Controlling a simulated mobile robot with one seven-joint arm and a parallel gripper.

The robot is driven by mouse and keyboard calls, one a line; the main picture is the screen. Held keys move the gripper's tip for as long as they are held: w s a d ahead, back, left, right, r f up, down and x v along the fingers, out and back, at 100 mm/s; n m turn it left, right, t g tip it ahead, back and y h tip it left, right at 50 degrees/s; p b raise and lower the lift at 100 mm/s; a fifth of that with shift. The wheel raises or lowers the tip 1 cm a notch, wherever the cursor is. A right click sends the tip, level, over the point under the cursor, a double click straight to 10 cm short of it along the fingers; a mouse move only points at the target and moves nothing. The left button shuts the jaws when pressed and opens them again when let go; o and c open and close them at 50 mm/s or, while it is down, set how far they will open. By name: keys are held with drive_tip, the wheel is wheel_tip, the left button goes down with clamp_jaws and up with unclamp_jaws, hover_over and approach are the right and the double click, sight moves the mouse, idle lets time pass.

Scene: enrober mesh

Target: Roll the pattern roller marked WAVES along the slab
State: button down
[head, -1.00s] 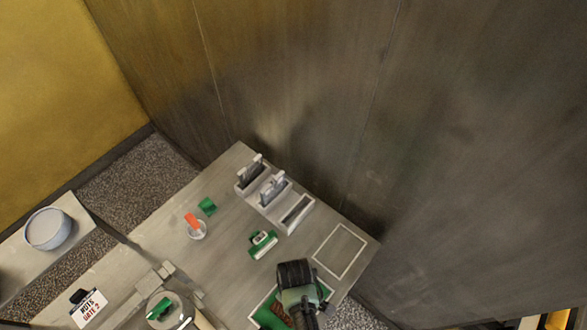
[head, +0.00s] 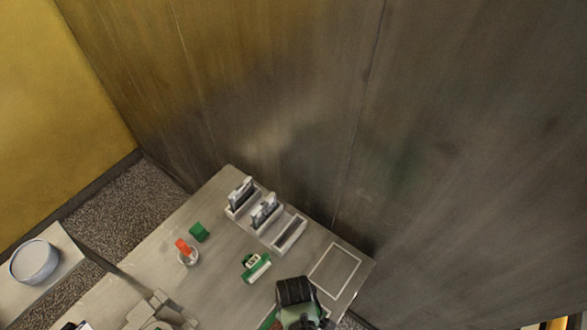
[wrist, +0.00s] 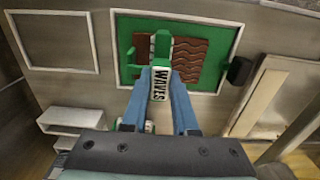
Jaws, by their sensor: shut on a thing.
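The pattern roller (wrist: 158,86) shows its white WAVES label in the wrist view, with a green part beyond it. My gripper (wrist: 159,76) is shut on it, with one blue finger on each side of the label. The roller is over the brown slab (wrist: 207,62), which lies on a green mat (wrist: 228,32) inside a white outline. The slab has wavy lines to the right of the roller. Its left part looks plainer. I cannot tell whether the roller touches the slab. In the head view, my arm covers most of this spot.
An empty white-outlined rectangle (head: 335,271) lies beside the mat. A grey slotted rack (head: 289,234) stands at the table's back edge. A green-and-white piece (head: 257,268), a green block (head: 199,232) and a dish with a red item (head: 186,250) are on the table.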

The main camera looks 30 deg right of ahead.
drive_tip(key=shift+w+d+b, duration=0.2)
drive_tip(key=shift+w+d, duration=0.1)
drive_tip(key=shift+d, duration=0.6)
drive_tip(key=shift+w+d+b, duration=0.15)
drive_tip(key=shift+w+d, duration=0.15)
drive_tip(key=shift+d, duration=0.6)
idle(0.6)
drive_tip(key=shift+r, duration=0.1)
drive_tip(key=shift+r+p, duration=0.5)
drive_tip(key=shift+r, duration=2.95)
